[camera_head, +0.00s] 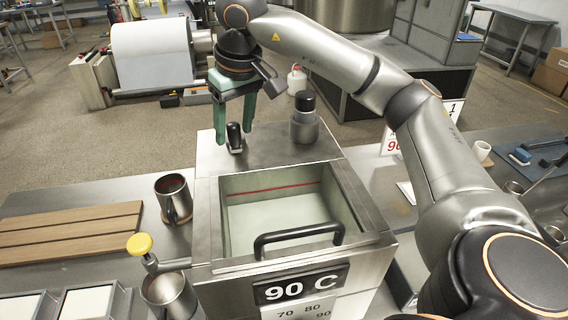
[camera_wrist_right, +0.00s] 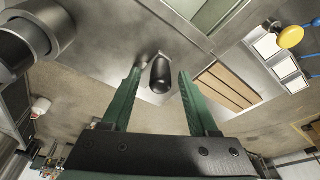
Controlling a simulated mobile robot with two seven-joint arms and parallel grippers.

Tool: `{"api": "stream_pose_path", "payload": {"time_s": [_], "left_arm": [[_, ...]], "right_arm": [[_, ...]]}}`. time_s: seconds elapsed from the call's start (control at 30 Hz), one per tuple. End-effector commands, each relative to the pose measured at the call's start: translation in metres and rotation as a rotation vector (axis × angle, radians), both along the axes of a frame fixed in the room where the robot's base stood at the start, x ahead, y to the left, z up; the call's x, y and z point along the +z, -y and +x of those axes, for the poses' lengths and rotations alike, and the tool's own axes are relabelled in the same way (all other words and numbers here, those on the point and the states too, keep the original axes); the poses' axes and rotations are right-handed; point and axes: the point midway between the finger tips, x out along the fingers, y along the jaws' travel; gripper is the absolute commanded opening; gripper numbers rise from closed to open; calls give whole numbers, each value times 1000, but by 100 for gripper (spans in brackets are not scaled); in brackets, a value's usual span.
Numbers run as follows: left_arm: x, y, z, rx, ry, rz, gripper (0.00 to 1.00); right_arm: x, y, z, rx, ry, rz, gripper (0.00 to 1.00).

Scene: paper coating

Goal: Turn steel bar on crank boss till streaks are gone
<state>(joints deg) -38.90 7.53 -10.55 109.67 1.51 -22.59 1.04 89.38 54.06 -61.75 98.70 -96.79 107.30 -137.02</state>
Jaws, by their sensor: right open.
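My right gripper (camera_head: 233,128) has green fingers pointing down, open, at the steel block behind the vat. A small upright black knob (camera_head: 235,136) on a metal plate appears between the fingertips. In the right wrist view the black knob (camera_wrist_right: 160,74) shows between the open fingertips (camera_wrist_right: 160,71), with a gap on each side; whether they are level with it is unclear. A steel cylinder with a black cap (camera_head: 304,117) stands to the right of the knob. I cannot make out which part is the steel bar or crank boss, and no streaks are clear. My left gripper is not in view.
The vat (camera_head: 344,205) holds pale liquid below a red line, with a black handle (camera_head: 298,238) in front and a "90 C" sign. A yellow knob (camera_head: 139,244), steel mugs (camera_head: 173,198) and a wooden board (camera_head: 60,236) lie left. A white roll (camera_head: 150,52) stands behind.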

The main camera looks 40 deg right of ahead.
Motion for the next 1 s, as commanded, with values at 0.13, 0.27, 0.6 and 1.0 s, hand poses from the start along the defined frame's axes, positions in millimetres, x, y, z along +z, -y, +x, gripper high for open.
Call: {"api": "stream_pose_path", "payload": {"time_s": [0.13,0.27,0.6,1.0], "left_arm": [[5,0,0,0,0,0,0],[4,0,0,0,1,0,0],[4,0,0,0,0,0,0],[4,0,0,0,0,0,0]], "right_arm": [[17,-1,0,1,2,1,60],[30,-1,1,1,2,1,60],[61,-1,0,0,2,1,60],[65,0,0,1,0,1,60]]}}
